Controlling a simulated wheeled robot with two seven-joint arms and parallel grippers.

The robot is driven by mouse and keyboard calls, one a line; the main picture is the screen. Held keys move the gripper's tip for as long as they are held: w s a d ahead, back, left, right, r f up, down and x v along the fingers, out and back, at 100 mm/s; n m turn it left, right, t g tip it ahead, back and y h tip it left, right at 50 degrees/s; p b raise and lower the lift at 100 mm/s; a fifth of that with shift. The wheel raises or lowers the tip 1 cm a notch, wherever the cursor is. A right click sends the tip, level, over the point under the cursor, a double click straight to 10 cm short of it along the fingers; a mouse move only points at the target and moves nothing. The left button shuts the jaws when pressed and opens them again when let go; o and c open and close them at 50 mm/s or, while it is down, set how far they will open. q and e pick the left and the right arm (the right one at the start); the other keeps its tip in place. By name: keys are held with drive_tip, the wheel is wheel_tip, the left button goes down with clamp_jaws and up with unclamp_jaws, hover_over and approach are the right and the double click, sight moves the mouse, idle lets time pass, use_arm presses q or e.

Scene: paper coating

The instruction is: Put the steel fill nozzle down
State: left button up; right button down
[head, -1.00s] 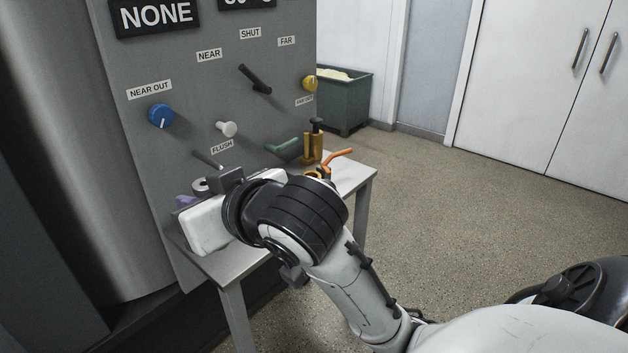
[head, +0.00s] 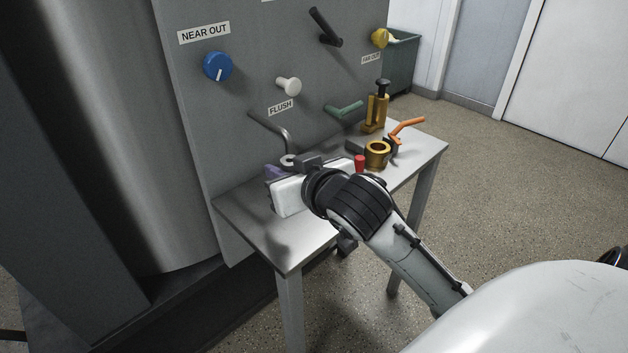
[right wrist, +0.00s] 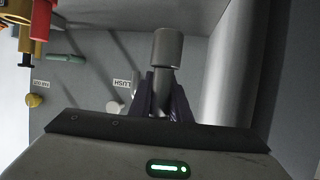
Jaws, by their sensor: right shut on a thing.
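The steel fill nozzle (right wrist: 166,50) is a plain grey cylinder with a wider end, held between the dark purple fingers of my right gripper (right wrist: 163,98) in the right wrist view. In the head view, my right gripper (head: 278,171) is over the left part of the steel side table (head: 262,226), its white body hiding much of the hold. A pale ring end of the nozzle (head: 288,160) shows at the fingers, just below the curved grey pipe on the panel. Whether the nozzle touches the table or the pipe cannot be told. My left gripper is out of view.
A gold ring-shaped holder (head: 377,153), an orange lever (head: 407,129), a red piece (head: 360,163) and a gold stand with black top (head: 376,112) are on the table's right part. The panel carries a blue knob (head: 217,66) and white knob (head: 288,85). The table's front left is bare.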

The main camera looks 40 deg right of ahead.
wheel_tip(320, 180, down, 7)
drive_tip(key=shift+r+b, duration=0.1)
drive_tip(key=shift+b, duration=0.7)
drive_tip(key=shift+f, duration=0.5)
drive_tip(key=c, duration=1.7)
unclamp_jaws()
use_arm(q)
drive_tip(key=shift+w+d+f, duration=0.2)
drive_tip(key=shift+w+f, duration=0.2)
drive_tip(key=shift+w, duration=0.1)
use_arm(e)
drive_tip(key=shift+o, duration=0.2)
